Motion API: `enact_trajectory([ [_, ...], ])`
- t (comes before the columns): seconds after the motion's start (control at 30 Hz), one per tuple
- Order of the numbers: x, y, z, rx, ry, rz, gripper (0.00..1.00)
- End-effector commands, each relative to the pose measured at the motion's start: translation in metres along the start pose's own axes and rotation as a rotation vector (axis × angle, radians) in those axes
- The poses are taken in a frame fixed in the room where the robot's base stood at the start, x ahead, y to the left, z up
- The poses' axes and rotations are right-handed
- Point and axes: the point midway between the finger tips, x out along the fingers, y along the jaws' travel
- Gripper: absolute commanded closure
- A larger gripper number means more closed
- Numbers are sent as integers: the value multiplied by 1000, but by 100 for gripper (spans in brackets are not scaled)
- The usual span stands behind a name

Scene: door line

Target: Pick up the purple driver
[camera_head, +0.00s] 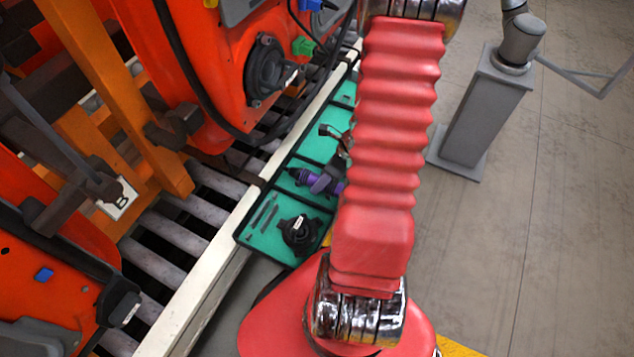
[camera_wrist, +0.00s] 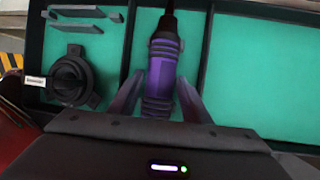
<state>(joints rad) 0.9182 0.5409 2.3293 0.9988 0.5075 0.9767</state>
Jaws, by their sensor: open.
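The purple driver (camera_wrist: 160,75) lies in a narrow compartment of the green-lined tray (camera_wrist: 265,70) in the wrist view, its dark end pointing away from me. My gripper (camera_wrist: 159,88) is open, with one finger on each side of the driver's near part. I cannot tell whether the fingers touch it. In the head view the purple driver (camera_head: 322,182) shows in the tray (camera_head: 262,238), partly hidden. My red-sleeved arm covers part of the tray there, and my gripper is not clearly visible in that view.
A black round part (camera_wrist: 70,80) and grey bars (camera_wrist: 85,15) lie in the compartment left of the driver. The right compartment looks empty. Orange door machinery (camera_head: 225,60) and a roller conveyor (camera_head: 165,245) stand left of the tray. A grey pedestal (camera_head: 475,115) stands on open floor at right.

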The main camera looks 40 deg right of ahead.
Motion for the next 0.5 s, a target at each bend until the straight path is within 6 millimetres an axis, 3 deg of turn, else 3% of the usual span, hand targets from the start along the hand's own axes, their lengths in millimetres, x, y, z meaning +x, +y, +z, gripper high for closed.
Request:
enact_trajectory([
  [0.17, 0, 0, 0, 0, 0, 0, 57],
  [0.5, 0, 0, 0, 0, 0, 0, 81],
])
